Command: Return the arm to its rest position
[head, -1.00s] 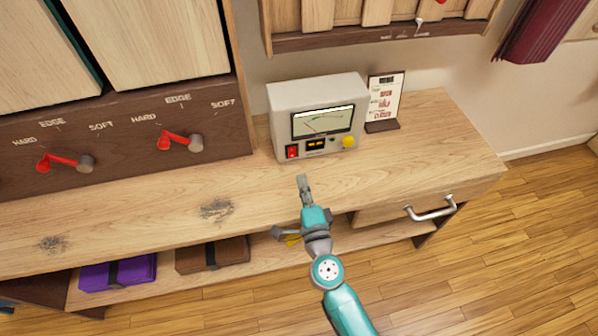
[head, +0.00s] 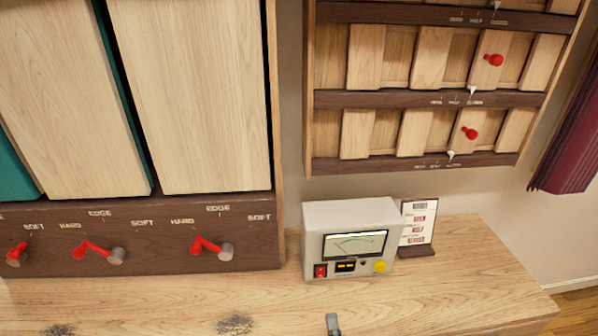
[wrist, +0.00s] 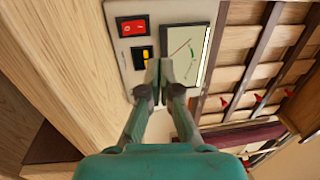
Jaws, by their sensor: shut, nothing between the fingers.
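My gripper (wrist: 164,80) shows in the wrist view with its two fingertips together and nothing between them. In that view it points towards the face of a beige meter box. In the head view only the tip of my gripper (head: 332,324) shows, at the bottom edge, in front of the box; the rest of my arm is out of frame. The meter box (head: 313,243) stands on the wooden bench, with a dial, a red switch (head: 320,271) and a yellow knob (head: 380,266). The red switch also shows in the wrist view (wrist: 133,26). I cannot judge the exact gap to the box.
A small card stand (head: 418,226) is to the right of the box. Tall wooden panels (head: 200,90) with red levers (head: 205,246) stand at left. A slatted rack (head: 430,99) with red knobs hangs on the wall. The bench top (head: 450,295) is clear at right.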

